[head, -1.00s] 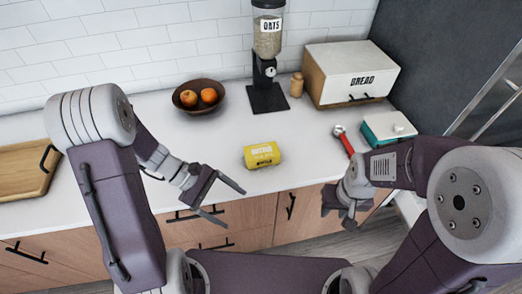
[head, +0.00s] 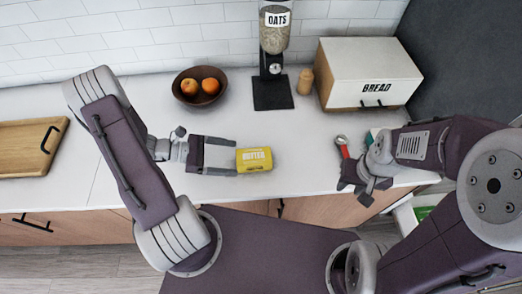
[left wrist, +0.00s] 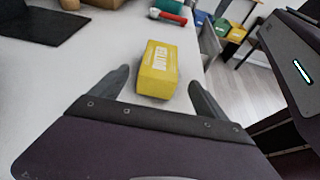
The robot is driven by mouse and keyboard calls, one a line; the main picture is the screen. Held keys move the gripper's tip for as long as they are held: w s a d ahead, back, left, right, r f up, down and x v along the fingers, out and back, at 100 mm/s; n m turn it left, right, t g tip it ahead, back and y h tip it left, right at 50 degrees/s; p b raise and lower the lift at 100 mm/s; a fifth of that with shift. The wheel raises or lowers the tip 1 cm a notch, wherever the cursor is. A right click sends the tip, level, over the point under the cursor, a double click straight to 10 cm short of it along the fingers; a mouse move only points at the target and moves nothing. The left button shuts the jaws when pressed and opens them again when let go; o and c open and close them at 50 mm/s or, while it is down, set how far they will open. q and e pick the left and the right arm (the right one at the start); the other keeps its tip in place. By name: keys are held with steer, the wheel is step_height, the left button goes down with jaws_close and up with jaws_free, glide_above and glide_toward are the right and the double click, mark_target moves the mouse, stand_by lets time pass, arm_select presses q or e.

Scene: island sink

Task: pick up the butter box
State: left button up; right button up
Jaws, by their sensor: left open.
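The yellow butter box (head: 254,160) lies on the white counter near its front edge. My left gripper (head: 235,156) is open, with its two fingers pointing right at the left end of the box. In the left wrist view the butter box (left wrist: 157,70) lies just ahead of and between the open fingertips (left wrist: 160,85), and I cannot tell whether they touch it. My right gripper (head: 352,186) is on the right near the counter's front edge, away from the box, and its jaws are not clear.
A bowl with oranges (head: 199,102) and an oats dispenser (head: 272,93) stand behind the box. A bread box (head: 335,78), a small wooden shaker (head: 305,82) and a red-handled tool (head: 342,148) are to the right. A cutting board (head: 30,150) lies far left.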

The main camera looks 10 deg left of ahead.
mark_target(239, 158)
arm_select(q)
steer(key=shift+s+d+f+p, duration=0.1)
steer(key=shift+s+d+p, duration=0.1)
steer(key=shift+d, duration=0.2)
steer(key=shift+s+d+f+p, duration=0.1)
steer(key=shift+s+d, duration=0.05)
steer(key=shift+d, duration=0.25)
steer(key=shift+w+d+f, duration=0.25)
steer(key=shift+w+d, duration=0.15)
steer(key=shift+d, duration=0.1)
steer(key=shift+w+d+f, duration=0.25)
steer(key=shift+w+d, duration=0.1)
steer(key=shift+d, duration=0.15)
steer(key=shift+w+d, duration=0.15)
steer(key=shift+w, duration=0.05)
steer(key=p+x, duration=0.1)
steer(key=x, duration=0.3)
steer(key=shift+d+f, duration=0.1)
steer(key=shift+w+d+f, duration=0.1)
steer(key=shift+w+d, duration=0.05)
steer(key=shift+w, duration=0.15)
steer(key=shift+s, duration=0.15)
steer(key=c, duration=1.7)
arm_select(e)
steer(key=shift+s+r, duration=0.2)
steer(key=shift+r, duration=0.9)
